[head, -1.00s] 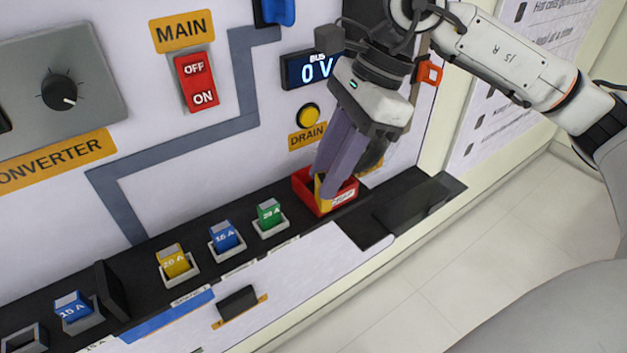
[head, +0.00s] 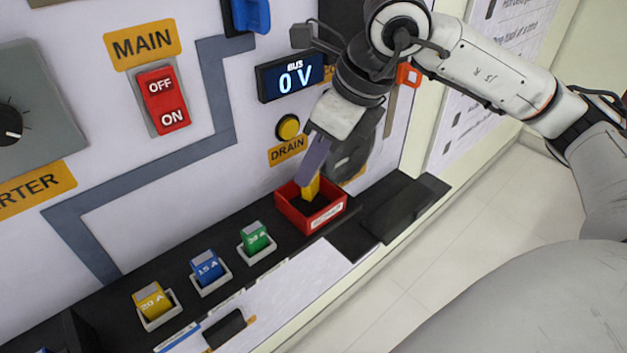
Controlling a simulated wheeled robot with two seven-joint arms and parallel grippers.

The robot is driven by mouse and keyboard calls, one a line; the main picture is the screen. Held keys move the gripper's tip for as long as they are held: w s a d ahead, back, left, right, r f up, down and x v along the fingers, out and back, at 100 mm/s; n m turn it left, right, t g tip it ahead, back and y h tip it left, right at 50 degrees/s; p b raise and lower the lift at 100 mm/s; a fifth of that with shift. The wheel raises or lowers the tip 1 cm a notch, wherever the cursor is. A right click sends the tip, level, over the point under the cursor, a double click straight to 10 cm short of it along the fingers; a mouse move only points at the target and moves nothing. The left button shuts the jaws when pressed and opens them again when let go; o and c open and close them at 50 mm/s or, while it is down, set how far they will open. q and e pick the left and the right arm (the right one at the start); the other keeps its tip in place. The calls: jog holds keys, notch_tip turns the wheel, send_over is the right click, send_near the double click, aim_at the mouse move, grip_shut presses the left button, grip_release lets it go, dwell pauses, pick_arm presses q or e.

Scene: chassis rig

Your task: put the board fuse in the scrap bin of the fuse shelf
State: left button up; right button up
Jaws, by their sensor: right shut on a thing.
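The scrap bin (head: 329,215) is a small red open box with a white label, at the right end of the black fuse shelf (head: 107,293). My right gripper (head: 306,180) points down over the bin, shut on a yellow fuse (head: 312,188). The fuse is at the bin's mouth, in front of its back wall; its upper part is hidden by the fingers. I cannot tell whether it touches the bin. The dark inside of the bin shows below it. My left gripper is out of view.
Yellow (head: 153,301), blue (head: 207,268) and green (head: 256,238) fuses stand in white sockets left of the bin. The panel above carries the red MAIN switch (head: 164,98), a BUS display (head: 290,78) reading 0 V and the yellow DRAIN button (head: 288,127). A dark flat plate (head: 404,209) lies right of the bin.

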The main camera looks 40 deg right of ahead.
aim_at(315, 178)
jog(key=shift+f, duration=1.8)
jog(key=shift+f, duration=0.1)
jog(key=o, duration=1)
jog(key=shift+r, duration=0.45)
jog(key=v, duration=1.1)
jog(key=shift+s+r+p, duration=0.15)
jog(key=shift+s+p, duration=0.05)
jog(key=shift+p, duration=0.2)
jog(key=shift+d, duration=0.1)
